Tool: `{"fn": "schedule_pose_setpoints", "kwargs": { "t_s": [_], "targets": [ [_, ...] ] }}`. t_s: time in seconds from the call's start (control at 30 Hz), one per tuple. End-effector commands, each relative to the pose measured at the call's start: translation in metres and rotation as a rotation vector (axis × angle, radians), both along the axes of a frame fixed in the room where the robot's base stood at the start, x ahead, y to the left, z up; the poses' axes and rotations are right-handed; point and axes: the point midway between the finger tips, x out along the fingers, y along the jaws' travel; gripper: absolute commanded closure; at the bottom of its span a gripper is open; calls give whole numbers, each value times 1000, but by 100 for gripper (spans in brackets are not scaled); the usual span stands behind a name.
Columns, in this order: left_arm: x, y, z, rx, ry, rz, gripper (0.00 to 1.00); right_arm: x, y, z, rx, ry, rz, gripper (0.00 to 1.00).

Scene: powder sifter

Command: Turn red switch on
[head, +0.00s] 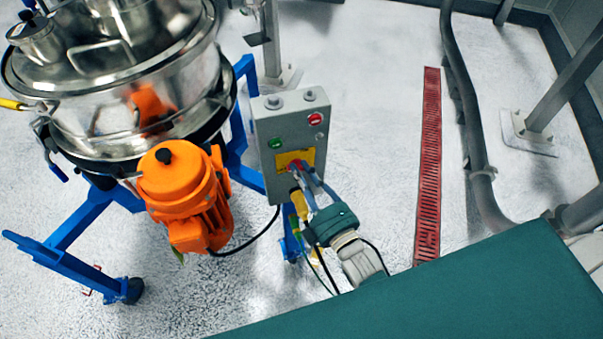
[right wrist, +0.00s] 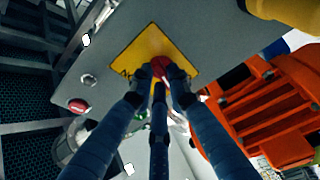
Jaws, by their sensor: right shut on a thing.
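The red switch (right wrist: 160,64) sits on a yellow plate (right wrist: 150,46) on the face of the grey control box (head: 280,126). In the head view the yellow plate (head: 284,158) shows low on the box, and the red switch (head: 296,166) is partly hidden by my right gripper (head: 302,174). In the right wrist view my right gripper (right wrist: 162,76) has its fingers closed around the switch, a third finger below. The switch's exact turn angle cannot be told. My left gripper is not in view.
A green button (head: 276,144) and a red button (head: 315,119) are above the plate. An orange motor (head: 185,190) and steel sifter drum (head: 120,105) on a blue frame (head: 70,240) stand left of the box. Open floor lies right, with a red grate (head: 429,160).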

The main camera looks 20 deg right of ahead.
Motion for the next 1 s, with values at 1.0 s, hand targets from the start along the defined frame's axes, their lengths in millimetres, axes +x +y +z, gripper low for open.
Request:
{"fn": "schedule_pose_setpoints", "kwargs": {
  "t_s": [1.0],
  "targets": [
    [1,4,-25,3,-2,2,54,0,0,-9,962,-31,-3,100]
  ]
}}
